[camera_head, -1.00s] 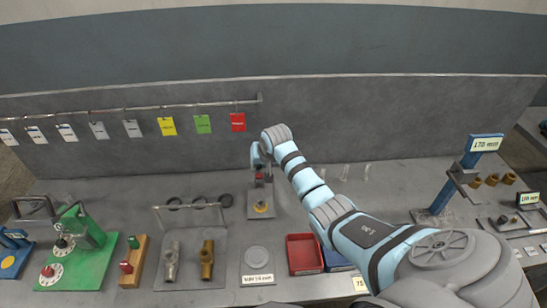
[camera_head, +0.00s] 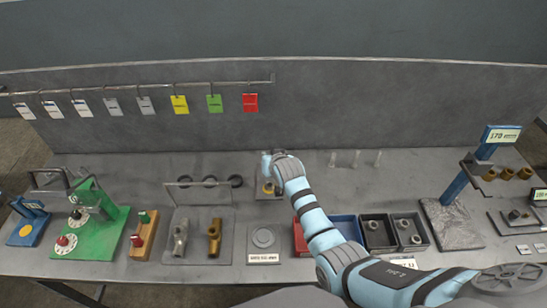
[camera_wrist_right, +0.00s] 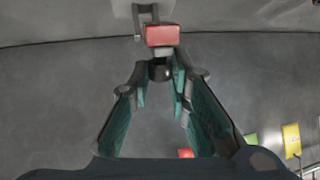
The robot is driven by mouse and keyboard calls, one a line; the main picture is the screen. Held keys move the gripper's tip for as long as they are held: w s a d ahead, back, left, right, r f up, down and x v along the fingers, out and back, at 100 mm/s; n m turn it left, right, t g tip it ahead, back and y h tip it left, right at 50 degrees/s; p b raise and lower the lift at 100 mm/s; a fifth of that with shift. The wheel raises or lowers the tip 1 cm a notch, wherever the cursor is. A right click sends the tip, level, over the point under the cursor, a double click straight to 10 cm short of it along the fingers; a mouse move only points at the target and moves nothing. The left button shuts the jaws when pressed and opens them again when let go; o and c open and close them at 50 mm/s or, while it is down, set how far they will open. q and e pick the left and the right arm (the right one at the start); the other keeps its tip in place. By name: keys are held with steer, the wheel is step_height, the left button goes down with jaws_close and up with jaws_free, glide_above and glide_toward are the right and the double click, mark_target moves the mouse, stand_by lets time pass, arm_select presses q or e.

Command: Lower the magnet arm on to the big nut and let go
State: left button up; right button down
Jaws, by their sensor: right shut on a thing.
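My right gripper (camera_head: 266,168) is over a small grey stand (camera_head: 262,196) with a yellow spot, at the middle of the bench, and partly hides it. In the right wrist view my right gripper (camera_wrist_right: 161,80) has its teal-lined fingers closed around a dark round knob (camera_wrist_right: 160,70). The knob belongs to what looks like the magnet arm, with a red block (camera_wrist_right: 161,36) and a grey bracket (camera_wrist_right: 147,12) just beyond it. I cannot make out the big nut under the arm; my gripper covers that spot. My left gripper is out of view.
A red bin (camera_head: 300,238), a blue bin (camera_head: 346,222) and dark bins (camera_head: 380,245) stand close to my right arm. A plate with two metal fittings (camera_head: 197,250) and a green fixture (camera_head: 92,240) stand left. Coloured tags hang from a rail (camera_head: 150,86) behind.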

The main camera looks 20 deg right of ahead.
steer(key=shift+s+f, duration=0.2)
steer(key=shift+f, duration=0.1)
steer(key=c, duration=1.7)
jaws_free()
steer(key=shift+o, duration=1.1)
steer(key=shift+w+r, duration=0.15)
steer(key=v, duration=1.2)
